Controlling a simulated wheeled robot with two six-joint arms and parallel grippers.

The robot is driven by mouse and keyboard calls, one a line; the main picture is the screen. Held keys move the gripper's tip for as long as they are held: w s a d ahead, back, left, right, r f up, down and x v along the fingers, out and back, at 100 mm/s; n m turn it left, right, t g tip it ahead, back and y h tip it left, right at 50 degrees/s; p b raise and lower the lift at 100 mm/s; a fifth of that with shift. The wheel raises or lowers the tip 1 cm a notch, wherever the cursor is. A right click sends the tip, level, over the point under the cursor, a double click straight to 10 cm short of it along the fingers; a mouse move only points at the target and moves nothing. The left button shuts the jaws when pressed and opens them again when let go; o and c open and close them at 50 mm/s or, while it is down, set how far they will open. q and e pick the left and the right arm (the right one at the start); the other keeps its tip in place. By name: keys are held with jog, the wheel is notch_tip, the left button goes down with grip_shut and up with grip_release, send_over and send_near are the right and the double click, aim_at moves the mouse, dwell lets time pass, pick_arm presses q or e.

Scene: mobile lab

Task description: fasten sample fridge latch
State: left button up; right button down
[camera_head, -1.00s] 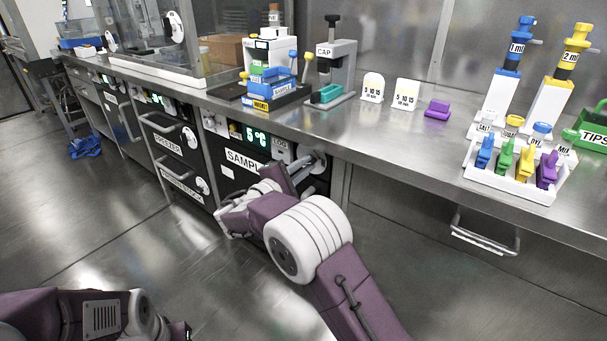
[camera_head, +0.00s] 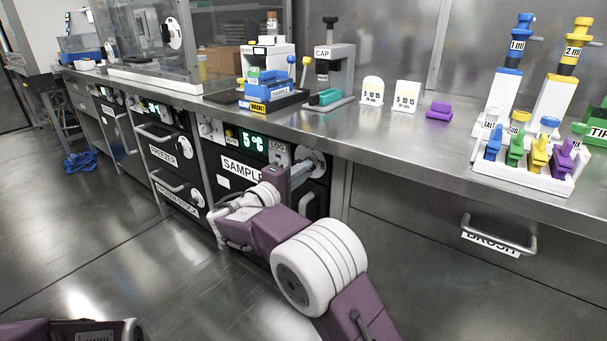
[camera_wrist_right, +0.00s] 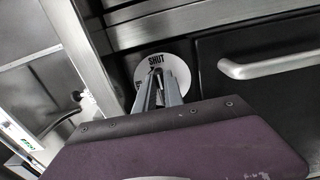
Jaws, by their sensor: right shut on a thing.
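The sample fridge (camera_head: 236,167) is under the bench, with a green 5 °C display and a SAMPLE label. Its latch is a round white disc (camera_head: 317,157) at the right of its front. In the right wrist view the disc (camera_wrist_right: 178,68) shows the word SHUT at its top and part of another label at its left. My right gripper (camera_wrist_right: 157,93) is in front of the disc, its fingers close together and shut on the latch's handle, which they mostly hide. It reaches the latch in the head view too (camera_head: 299,172). My left gripper is out of view; only my left arm shows at the bottom left.
The freezer (camera_head: 165,150) stands left of the fridge. A drawer handle (camera_head: 498,236) marked BRUSH sticks out at the right. The bench top (camera_head: 400,135) above holds a capping stand (camera_head: 335,62), a pipette rack (camera_head: 520,178) and other lab items. The floor in front is clear.

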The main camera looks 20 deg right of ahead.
jog(key=shift+f, duration=0.1)
jog(key=c, duration=1.4)
grip_release()
jog(key=shift+c, duration=0.2)
jog(key=p+v, duration=0.4)
jog(key=v, duration=0.5)
jog(key=shift+p, duration=0.3)
